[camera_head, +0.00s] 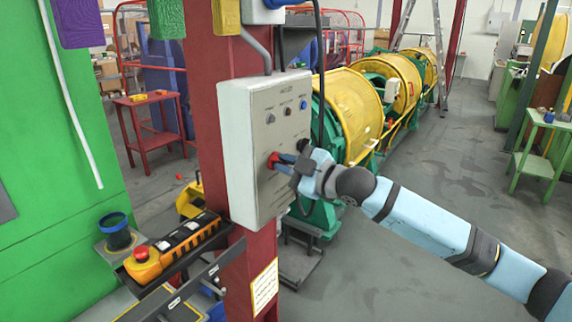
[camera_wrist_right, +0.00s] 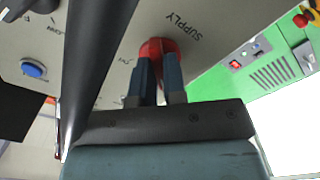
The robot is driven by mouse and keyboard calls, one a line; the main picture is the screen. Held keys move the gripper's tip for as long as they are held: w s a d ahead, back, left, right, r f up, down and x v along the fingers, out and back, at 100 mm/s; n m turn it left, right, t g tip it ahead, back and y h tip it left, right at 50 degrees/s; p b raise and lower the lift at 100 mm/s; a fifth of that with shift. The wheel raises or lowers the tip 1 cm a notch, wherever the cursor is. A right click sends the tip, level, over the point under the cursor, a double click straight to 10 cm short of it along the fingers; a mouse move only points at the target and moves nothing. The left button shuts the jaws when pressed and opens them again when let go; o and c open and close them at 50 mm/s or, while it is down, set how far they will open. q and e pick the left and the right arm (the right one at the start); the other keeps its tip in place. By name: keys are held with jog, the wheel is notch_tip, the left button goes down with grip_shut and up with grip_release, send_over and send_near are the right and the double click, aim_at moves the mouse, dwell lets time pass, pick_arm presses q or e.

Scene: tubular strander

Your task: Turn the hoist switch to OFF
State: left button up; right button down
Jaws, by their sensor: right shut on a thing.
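The hoist control box (camera_head: 262,150) is a light grey panel on a dark red column, with small knobs and a blue button near its top. A red switch knob (camera_head: 273,160) sits on its lower front face. My right gripper (camera_head: 281,161) reaches in from the right and is shut on this red knob. In the right wrist view the gripper's two fingers (camera_wrist_right: 158,80) close around the red knob (camera_wrist_right: 158,47), beside the word SUPPLY. The knob's pointing direction is hidden by the fingers. My left gripper is not in view.
A yellow pendant control (camera_head: 180,245) with a red button lies on a rail at the lower left. A dark red column (camera_head: 205,90) carries the box. A yellow and green strander (camera_head: 350,105) stands behind.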

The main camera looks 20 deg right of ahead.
jog(key=c, duration=1.2)
grip_release()
jog(key=b+v, duration=0.2)
jog(key=v, duration=1.2)
jog(key=shift+b, duration=0.35)
jog(key=shift+w, duration=0.1)
jog(key=s+a+f+m+h+p, duration=0.1)
jog(key=s+a+f+m+p, duration=0.15)
jog(key=f, duration=0.55)
jog(key=s+a+f+m+h+p, duration=0.1)
jog(key=s+a+f+m, duration=0.15)
jog(key=f, duration=0.55)
jog(key=s+a+f+m+h+p, duration=0.1)
jog(key=f+m, duration=0.2)
jog(key=f, duration=0.4)
jog(key=s+f+m+g+h+p, duration=0.1)
jog(key=s+f+m, duration=0.1)
jog(key=s+f, duration=0.3)
jog(key=s+a+f+m+g+h+p, duration=0.1)
jog(key=s+f+m+h, duration=0.1)
jog(key=s+f, duration=0.4)
jog(key=s+a+f+m+g+h, duration=0.1)
jog(key=s+f, duration=0.5)
jog(key=shift+s+m+h+p, duration=0.4)
